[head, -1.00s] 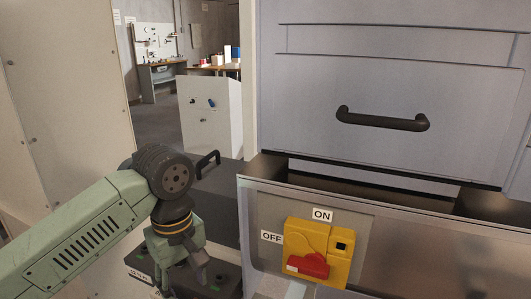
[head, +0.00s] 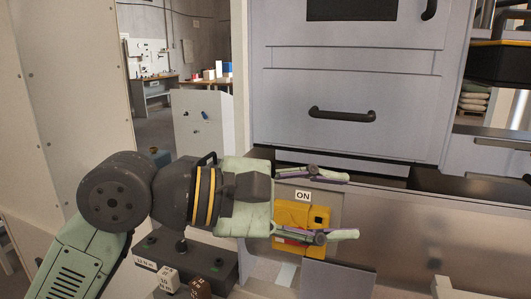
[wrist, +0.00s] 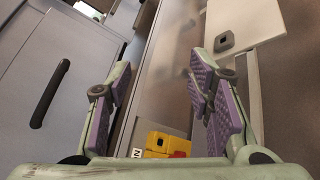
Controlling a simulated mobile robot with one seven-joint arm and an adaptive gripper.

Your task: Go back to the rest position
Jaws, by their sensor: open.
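My gripper (head: 348,206) is open and empty in the head view. It points right, with its two fingers spread in front of the yellow switch box (head: 318,217) on the steel panel. The box's red handle is mostly hidden behind the lower finger, and no OFF label shows. The ON label (head: 303,196) shows between the fingers. In the wrist view the open fingers (wrist: 160,75) have purple pads with nothing between them. The yellow box (wrist: 157,141) with some red shows low between them. I cannot tell the exact gap to the panel.
A grey cabinet with a black handle (head: 342,115) stands behind. A dark box with labels (head: 222,259) lies below my arm. A beige cabinet wall (head: 70,90) is close on the left. A workbench (head: 205,82) stands far back.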

